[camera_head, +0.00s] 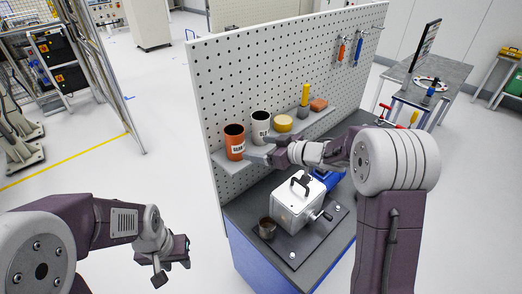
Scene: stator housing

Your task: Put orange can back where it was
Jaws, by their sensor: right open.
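The orange can (235,142), with a white label, stands upright at the left end of the shelf (222,157) on the pegboard. My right gripper (254,149) reaches in from the right and is open, with its fingers just right of the can. I cannot tell whether a finger touches it. My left gripper (174,273) hangs low at the left, over the floor and away from the bench. Its fingers look apart and empty.

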